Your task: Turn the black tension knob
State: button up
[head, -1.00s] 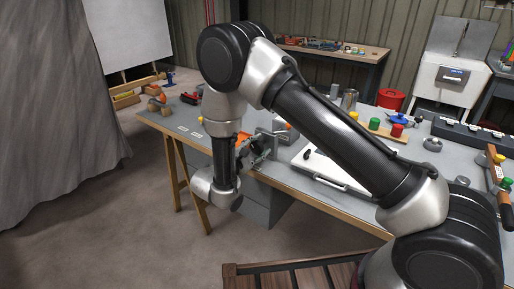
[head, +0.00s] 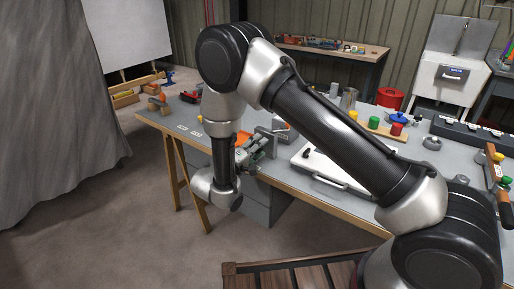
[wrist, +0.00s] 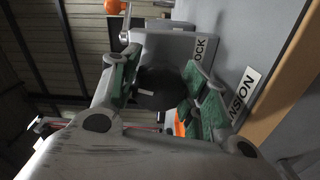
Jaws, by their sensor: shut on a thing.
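The black tension knob (wrist: 158,88) shows in the wrist view between the green-padded fingers of my gripper (wrist: 163,80). My gripper is shut on it, with one finger at each side. The knob is on the front of a grey housing (wrist: 165,47). In the head view my gripper (head: 258,151) is at the front edge of the grey workbench, and the knob is hidden behind it. A label ending in "NSION" (wrist: 244,92) and one ending in "OCK" (wrist: 201,47) show in the wrist view.
An orange ball-shaped knob (wrist: 121,6) shows above the housing in the wrist view. A white board with a handle (head: 325,168) lies right of my gripper on the workbench (head: 215,141).

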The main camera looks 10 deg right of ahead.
jog(key=shift+f+m, duration=0.15)
jog(key=shift+m, duration=1.35)
jog(key=o, duration=1)
jog(key=v, duration=1.2)
jog(key=shift+a, duration=0.1)
